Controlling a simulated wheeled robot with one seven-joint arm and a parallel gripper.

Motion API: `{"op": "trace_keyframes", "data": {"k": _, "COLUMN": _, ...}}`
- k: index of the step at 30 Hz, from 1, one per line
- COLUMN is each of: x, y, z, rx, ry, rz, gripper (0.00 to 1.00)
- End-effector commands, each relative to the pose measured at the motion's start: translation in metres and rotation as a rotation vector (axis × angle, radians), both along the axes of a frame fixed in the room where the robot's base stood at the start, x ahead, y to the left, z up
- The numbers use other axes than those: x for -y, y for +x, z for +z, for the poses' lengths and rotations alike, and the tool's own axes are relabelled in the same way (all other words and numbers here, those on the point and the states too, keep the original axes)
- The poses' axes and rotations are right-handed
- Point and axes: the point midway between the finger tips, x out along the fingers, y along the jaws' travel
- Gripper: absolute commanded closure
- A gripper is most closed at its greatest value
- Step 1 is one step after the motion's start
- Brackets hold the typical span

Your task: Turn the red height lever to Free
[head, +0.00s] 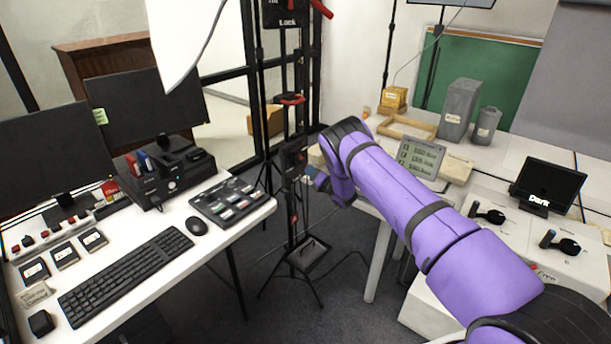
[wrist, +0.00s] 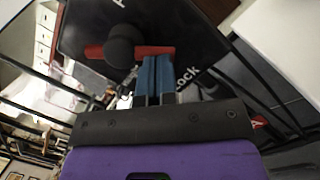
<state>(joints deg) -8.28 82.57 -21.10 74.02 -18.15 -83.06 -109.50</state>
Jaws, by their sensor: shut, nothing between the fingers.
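The red height lever (wrist: 151,51) lies across a black plate (wrist: 85,32) in the wrist view, with a round black knob (wrist: 122,45) over its middle. The plate carries the word Lock at lower right of the lever and a cut-off letter at the top edge. My gripper (wrist: 157,62) is shut and empty, its blue fingertips overlapping the lever's right end. I cannot tell whether they touch it. In the head view my gripper (head: 309,180) is mostly hidden by my wrist, beside the black stand (head: 292,215). That view also shows a red lever by a Lock label near the top.
A white desk (head: 235,215) with monitors, keyboard (head: 125,275) and a button panel (head: 228,200) stands left. At right, a white table holds grey containers (head: 459,108), a small sign (head: 420,158) and a dark screen (head: 547,186). Stand legs and cables occupy the floor between.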

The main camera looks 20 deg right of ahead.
Motion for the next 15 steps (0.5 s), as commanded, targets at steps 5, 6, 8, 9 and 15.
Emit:
{"op": "trace_keyframes", "data": {"k": 5, "x": -0.0004, "y": 0.0007, "z": 0.0005, "rx": 0.013, "ry": -0.016, "rz": 0.001, "gripper": 1.0}}
{"op": "trace_keyframes", "data": {"k": 6, "x": -0.0002, "y": 0.0008, "z": 0.0006, "rx": 0.016, "ry": -0.02, "rz": 0.001, "gripper": 1.0}}
{"op": "trace_keyframes", "data": {"k": 8, "x": 0.0, "y": 0.0009, "z": 0.0007, "rx": 0.019, "ry": -0.025, "rz": 0.001, "gripper": 1.0}}
{"op": "trace_keyframes", "data": {"k": 9, "x": 0.0001, "y": 0.0011, "z": 0.0008, "rx": 0.022, "ry": -0.029, "rz": 0.001, "gripper": 1.0}}
{"op": "trace_keyframes", "data": {"k": 15, "x": 0.001, "y": 0.0016, "z": 0.0012, "rx": 0.033, "ry": -0.045, "rz": 0.0, "gripper": 1.0}}
